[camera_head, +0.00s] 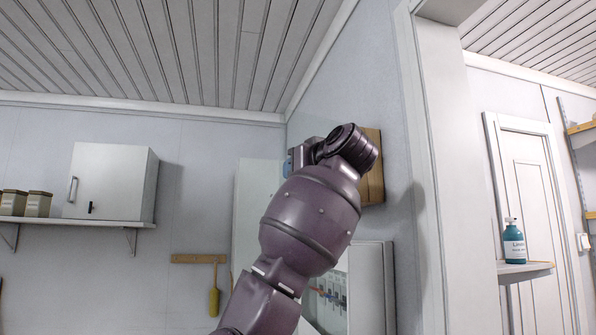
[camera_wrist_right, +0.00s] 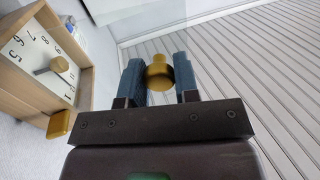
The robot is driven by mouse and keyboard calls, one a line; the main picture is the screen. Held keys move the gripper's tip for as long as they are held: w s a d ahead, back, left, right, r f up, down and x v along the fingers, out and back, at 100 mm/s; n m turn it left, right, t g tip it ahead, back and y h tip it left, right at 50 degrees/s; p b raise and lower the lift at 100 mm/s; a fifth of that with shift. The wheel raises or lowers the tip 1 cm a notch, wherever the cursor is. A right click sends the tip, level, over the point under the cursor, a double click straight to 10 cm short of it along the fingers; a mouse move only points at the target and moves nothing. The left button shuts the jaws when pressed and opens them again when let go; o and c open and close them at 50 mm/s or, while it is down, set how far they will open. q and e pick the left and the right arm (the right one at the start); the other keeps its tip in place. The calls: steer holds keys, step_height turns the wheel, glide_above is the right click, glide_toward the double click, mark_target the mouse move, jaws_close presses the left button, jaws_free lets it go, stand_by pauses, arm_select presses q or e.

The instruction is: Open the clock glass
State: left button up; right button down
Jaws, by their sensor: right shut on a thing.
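The wooden clock (camera_head: 374,165) hangs on the wall, mostly hidden behind my right arm in the head view. In the right wrist view its wooden case (camera_wrist_right: 20,98) is at the left, with a white numbered face (camera_wrist_right: 38,55) and a hand on it. My right gripper (camera_wrist_right: 160,76) has its blue fingers on both sides of a brass knob (camera_wrist_right: 158,73) and is shut on it. A clear pane, hard to make out, seems to run beside the knob, swung out from the face. My left gripper is not in view.
A white wall cabinet (camera_head: 108,182) and a shelf (camera_head: 80,221) with tins are at the left. An open white box (camera_head: 370,285) is on the wall below the clock. A door frame (camera_head: 440,160) stands to the right. A blue bottle (camera_head: 514,243) stands on a small shelf.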

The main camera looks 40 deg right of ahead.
steer(key=c, duration=0.9)
jaws_free()
steer(key=shift+o, duration=0.2)
steer(key=s+a+b, duration=0.1)
steer(key=s+b, duration=0.1)
steer(key=s, duration=0.8)
steer(key=shift+s, duration=0.4)
